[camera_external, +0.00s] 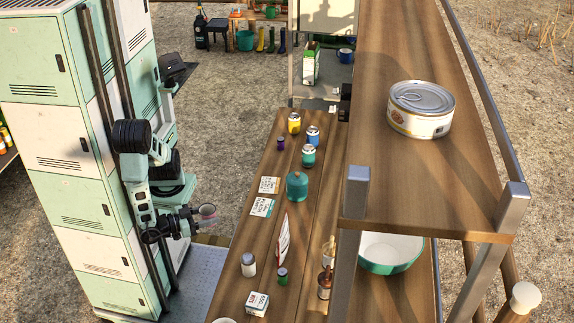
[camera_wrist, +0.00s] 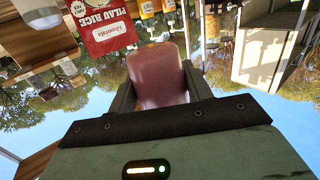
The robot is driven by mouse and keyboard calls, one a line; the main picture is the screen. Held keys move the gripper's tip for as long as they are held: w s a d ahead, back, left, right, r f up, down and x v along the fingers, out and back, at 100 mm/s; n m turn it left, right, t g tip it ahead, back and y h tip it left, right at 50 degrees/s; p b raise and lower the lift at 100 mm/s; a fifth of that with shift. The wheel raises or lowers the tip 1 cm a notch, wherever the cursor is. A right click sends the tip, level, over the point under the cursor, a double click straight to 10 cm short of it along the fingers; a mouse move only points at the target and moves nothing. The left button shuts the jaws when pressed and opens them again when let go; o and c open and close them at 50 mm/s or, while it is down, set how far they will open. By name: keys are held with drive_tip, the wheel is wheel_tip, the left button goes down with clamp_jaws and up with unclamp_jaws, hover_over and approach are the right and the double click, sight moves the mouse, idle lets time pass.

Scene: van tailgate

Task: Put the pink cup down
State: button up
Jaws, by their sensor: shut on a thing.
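The pink cup (camera_wrist: 157,80) is between the two fingers of my gripper (camera_wrist: 160,92) in the wrist view, and the gripper is shut on it. The wrist picture is upside down, with sky low in it. In the external view the pink cup (camera_external: 208,211) is small, held out in front of my gripper (camera_external: 196,217). Both are in the air left of the wooden tailgate table (camera_external: 231,283), clear of its edge. The cup's far side and any contents are hidden.
The table holds cards (camera_external: 262,207), a teal jar (camera_external: 297,185), several cans, a small white box (camera_external: 257,303) and a red-and-white rice packet (camera_wrist: 100,25). Bare wood shows left of the packet. A shelf (camera_external: 385,200) with a tin (camera_external: 421,110) overhangs the table's right side.

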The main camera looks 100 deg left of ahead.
wheel_tip(320, 180, down, 13)
drive_tip(key=shift+w, duration=0.1)
idle(0.3)
drive_tip(key=p, duration=0.3)
approach(260, 235)
drive_tip(key=w+a+r, duration=0.1)
drive_tip(key=w+a, duration=0.1)
drive_tip(key=w+a+r, duration=0.1)
drive_tip(key=w+a, duration=0.1)
drive_tip(key=w, duration=0.1)
drive_tip(key=w+a+r, duration=0.2)
drive_tip(key=w, duration=0.1)
drive_tip(key=shift+w, duration=0.25)
drive_tip(key=shift+s+d, duration=0.1)
drive_tip(key=shift+f, duration=0.2)
drive_tip(key=shift+f, duration=0.15)
drive_tip(key=o, duration=1)
